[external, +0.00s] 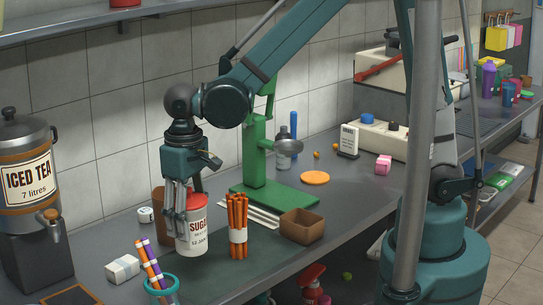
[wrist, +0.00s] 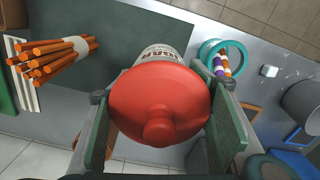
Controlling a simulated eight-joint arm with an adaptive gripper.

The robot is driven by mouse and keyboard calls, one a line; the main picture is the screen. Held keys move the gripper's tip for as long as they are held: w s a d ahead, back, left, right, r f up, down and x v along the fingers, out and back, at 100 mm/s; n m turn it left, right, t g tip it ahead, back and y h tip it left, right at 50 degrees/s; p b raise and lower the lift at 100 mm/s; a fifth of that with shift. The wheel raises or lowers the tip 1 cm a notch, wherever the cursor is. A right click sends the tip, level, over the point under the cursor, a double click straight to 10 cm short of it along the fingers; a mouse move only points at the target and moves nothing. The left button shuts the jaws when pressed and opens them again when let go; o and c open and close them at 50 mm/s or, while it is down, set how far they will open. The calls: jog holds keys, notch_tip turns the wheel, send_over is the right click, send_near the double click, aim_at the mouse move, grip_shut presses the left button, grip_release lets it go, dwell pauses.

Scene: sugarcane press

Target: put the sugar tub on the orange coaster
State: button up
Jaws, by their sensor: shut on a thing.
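The sugar tub (external: 192,238) is white with dark lettering and a red lid, and stands upright at the left part of the counter. In the wrist view its red lid (wrist: 160,105) fills the middle. My gripper (external: 178,222) points down and is shut on the tub, with a finger pad on each side of it in the wrist view (wrist: 160,130). The tub's base seems at or close to the counter; I cannot tell if it touches. The orange coaster (external: 315,178) is a flat disc lying bare on the counter, right of the green press, and is not visible in the wrist view.
A bundle of orange sticks (external: 238,225) stands just right of the tub. A brown box (external: 302,226) and the green press (external: 256,160) lie between tub and coaster. A teal-rimmed cup (external: 161,287) holds striped sticks in front. An iced tea dispenser (external: 28,190) stands left.

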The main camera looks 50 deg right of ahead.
jog(key=w+d+r+m+p, duration=0.25)
jog(key=w+d, duration=0.25)
jog(key=d, duration=0.4)
jog(key=w+d+r+m+p, duration=0.25)
jog(key=w+d, duration=0.25)
jog(key=d, duration=0.4)
jog(key=w+d+r+m+p, duration=0.1)
jog(key=w+d+r+m, duration=0.25)
jog(key=d, duration=0.55)
jog(key=s+d+r+m+p, duration=0.1)
jog(key=s+d+m, duration=0.25)
jog(key=d, duration=1.05)
jog(key=s+d+r+m+p, duration=0.15)
jog(key=s+d, duration=0.25)
jog(key=d, duration=1.1)
jog(key=w+d+f+m+b, duration=0.1)
jog(key=w+d+f+m, duration=0.1)
jog(key=w+d+f, duration=0.3)
jog(key=w+d+f+m+b, duration=0.2)
jog(key=w+d+f, duration=0.3)
jog(key=w+d, duration=0.3)
jog(key=shift+w+d+f+m, duration=0.25)
jog(key=shift+d+m, duration=0.3)
jog(key=shift+d, duration=1)
notch_tip(320, 180, down, 6)
jog(key=shift+f, duration=0.15)
